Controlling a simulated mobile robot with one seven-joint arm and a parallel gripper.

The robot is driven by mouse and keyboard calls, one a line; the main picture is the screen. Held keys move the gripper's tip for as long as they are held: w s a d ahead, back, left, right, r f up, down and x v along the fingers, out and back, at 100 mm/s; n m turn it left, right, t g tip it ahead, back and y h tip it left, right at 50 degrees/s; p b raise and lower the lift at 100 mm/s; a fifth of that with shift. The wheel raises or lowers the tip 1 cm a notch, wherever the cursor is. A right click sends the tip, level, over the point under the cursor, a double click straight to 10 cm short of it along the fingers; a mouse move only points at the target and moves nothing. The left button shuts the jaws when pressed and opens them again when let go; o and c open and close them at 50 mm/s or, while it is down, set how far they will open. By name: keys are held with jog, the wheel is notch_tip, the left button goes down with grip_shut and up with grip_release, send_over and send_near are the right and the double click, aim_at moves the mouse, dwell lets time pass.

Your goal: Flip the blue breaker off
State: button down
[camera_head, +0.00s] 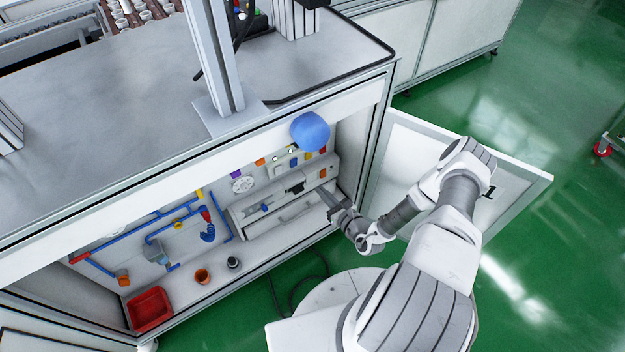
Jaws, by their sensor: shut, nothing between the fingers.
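Inside the open cabinet, a row of small coloured parts runs along the back panel. A small blue part (294,162) in this row looks like the blue breaker; its lever position is too small to tell. My gripper (325,194) is shut and empty. It is in front of the right end of the grey box below the row, lower and to the right of the blue part. I cannot tell whether the fingertips touch the box.
A large blue rounded object (310,131) hangs at the cabinet's top edge, above the row. The cabinet door (400,150) stands open at right, close to my arm.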

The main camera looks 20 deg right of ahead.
jog(key=b, duration=0.4)
send_near(296, 161)
jog(key=x, duration=0.2)
jog(key=f+x, duration=0.1)
jog(key=x, duration=0.2)
jog(key=shift+s+a, duration=0.1)
jog(key=shift+w+a+r, duration=0.2)
jog(key=shift+w+a, duration=0.05)
jog(key=shift+w, duration=0.5)
jog(key=shift+w+d+r, duration=0.1)
